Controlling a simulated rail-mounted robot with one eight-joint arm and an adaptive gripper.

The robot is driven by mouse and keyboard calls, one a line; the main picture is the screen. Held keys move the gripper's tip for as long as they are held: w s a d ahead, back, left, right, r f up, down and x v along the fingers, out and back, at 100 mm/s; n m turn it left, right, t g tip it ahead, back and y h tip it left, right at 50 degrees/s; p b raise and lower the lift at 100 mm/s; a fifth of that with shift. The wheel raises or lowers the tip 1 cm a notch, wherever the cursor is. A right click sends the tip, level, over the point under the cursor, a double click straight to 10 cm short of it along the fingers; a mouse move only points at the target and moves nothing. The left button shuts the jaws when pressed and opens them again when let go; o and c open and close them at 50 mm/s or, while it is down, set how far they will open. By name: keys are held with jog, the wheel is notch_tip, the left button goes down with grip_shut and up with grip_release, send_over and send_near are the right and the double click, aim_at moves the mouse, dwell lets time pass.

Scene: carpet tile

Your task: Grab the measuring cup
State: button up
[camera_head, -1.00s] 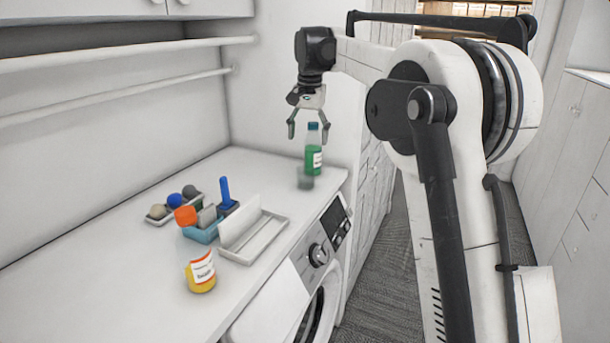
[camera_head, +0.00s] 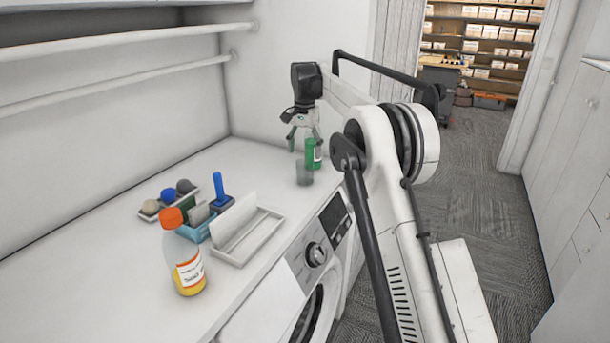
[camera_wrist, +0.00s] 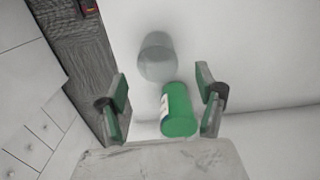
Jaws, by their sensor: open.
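A clear greyish cup (camera_head: 304,174), which looks like the measuring cup, stands upright on the white counter near its far right end. A green bottle (camera_head: 314,156) with a white label stands right behind it. My gripper (camera_head: 304,143) is open and points down, close over the bottle; its fingers overlap the bottle's upper part. In the wrist view, the green bottle (camera_wrist: 178,108) shows between the open fingers (camera_wrist: 161,98), and the cup (camera_wrist: 156,58) lies beyond them, apart from both fingers. I cannot tell whether a finger touches the bottle.
An orange-capped bottle (camera_head: 186,262) stands at the front of the counter (camera_head: 90,270). Behind it are a blue caddy (camera_head: 196,232), a white divided tray (camera_head: 247,238) and a small tray of balls (camera_head: 148,216). A wall is behind the green bottle; a washing machine (camera_head: 322,262) is below.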

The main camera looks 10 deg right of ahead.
aim_at(305, 172)
jog(key=shift+s+f+p, duration=0.2)
jog(key=shift+f+p, duration=0.2)
jog(key=shift+f, duration=3.85)
jog(key=shift+c, duration=0.2)
jog(key=c, duration=1)
jog(key=shift+o, duration=0.2)
